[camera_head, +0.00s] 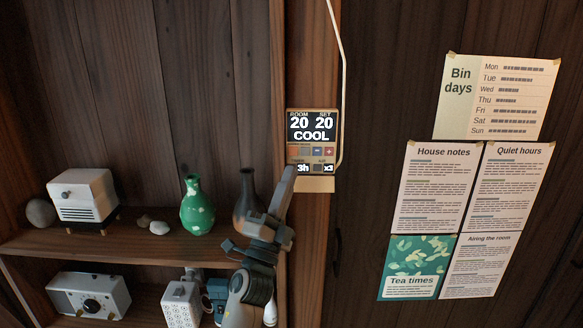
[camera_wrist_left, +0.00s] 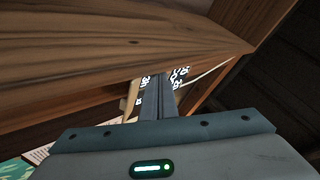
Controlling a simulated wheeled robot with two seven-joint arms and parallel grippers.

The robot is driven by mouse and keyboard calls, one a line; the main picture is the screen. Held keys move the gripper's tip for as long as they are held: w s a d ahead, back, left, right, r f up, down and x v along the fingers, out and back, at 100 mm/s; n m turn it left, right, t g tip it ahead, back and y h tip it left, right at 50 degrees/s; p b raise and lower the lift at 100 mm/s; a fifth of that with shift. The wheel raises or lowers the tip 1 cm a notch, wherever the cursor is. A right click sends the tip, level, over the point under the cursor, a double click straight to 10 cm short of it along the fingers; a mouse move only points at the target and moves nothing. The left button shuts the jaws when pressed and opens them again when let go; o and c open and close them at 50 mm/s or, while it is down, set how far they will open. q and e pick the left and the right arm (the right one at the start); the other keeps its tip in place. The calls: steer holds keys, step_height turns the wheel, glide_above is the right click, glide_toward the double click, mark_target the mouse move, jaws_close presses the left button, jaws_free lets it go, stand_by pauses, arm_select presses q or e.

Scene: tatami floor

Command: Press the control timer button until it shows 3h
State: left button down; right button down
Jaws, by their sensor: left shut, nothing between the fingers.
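A control panel (camera_head: 312,124) is mounted on the wooden post. Its screen reads room 20, set 20 and COOL. Below are small buttons, among them a blue minus and a red plus (camera_head: 329,151). The timer readout (camera_head: 303,168) at the lower left shows 3h, with x3 to its right. My left gripper (camera_head: 289,172) is shut and empty, its tips at the panel's lower left edge, just below the timer readout. I cannot tell whether they touch it. In the left wrist view the shut fingers (camera_wrist_left: 157,95) cover part of the panel's lit screen. My right gripper is not in view.
A shelf (camera_head: 140,250) at left holds a white radio-like box (camera_head: 84,196), a green vase (camera_head: 197,207) and a dark vase (camera_head: 246,192) close to my left arm. A white cable (camera_head: 343,70) runs to the panel. Paper notices (camera_head: 437,187) hang on the right wall.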

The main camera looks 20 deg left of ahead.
arm_select(q)
steer(key=shift+s+d, duration=0.15)
steer(key=shift+s, duration=0.1)
steer(key=shift+s, duration=0.1)
steer(key=s, duration=0.2)
steer(key=s+d+p, duration=0.1)
steer(key=s, duration=0.1)
steer(key=shift+s+d, duration=0.2)
steer(key=shift+s, duration=0.1)
stand_by(0.4)
stand_by(1.1)
